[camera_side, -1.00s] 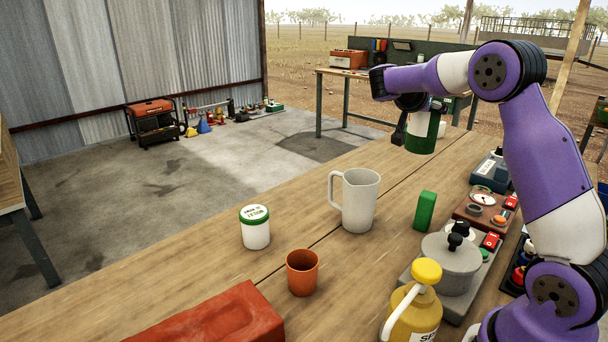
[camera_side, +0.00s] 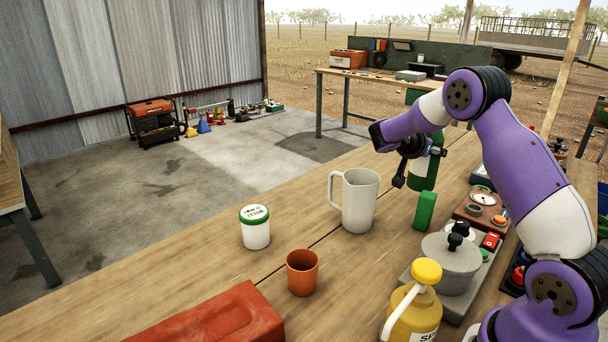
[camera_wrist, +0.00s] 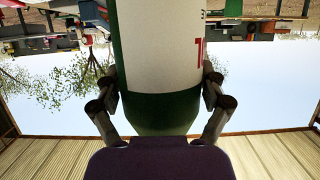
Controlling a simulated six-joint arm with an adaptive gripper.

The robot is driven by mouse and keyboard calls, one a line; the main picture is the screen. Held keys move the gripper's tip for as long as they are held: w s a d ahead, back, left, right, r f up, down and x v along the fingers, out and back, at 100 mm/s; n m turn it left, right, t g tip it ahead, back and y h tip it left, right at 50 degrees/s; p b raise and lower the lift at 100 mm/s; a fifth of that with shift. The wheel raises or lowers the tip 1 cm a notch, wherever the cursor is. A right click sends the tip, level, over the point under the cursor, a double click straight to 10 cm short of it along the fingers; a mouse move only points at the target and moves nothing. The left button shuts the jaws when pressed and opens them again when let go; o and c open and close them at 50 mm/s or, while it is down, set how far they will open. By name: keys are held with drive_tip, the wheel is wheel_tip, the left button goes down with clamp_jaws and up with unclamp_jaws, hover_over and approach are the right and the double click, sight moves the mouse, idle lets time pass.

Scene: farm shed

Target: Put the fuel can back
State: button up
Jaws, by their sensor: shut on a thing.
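A tall green can (camera_side: 428,172) with a white label is in my gripper (camera_side: 422,151), taken here as the fuel can. It looks roughly upright in the side view, partly hidden by my arm. In the wrist view the can (camera_wrist: 160,110) fills the upper middle, with red lettering on its label, and the gripper fingers (camera_wrist: 158,88) press on it from both sides. Its lower end is just behind a small green block (camera_side: 425,211). I cannot tell whether it touches the bench.
The bench's left part has bare wood.

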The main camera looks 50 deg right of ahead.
sight(423, 165)
drive_tip(key=shift+f, duration=2.25)
drive_tip(key=shift+f, duration=0.15)
drive_tip(key=o, duration=1.2)
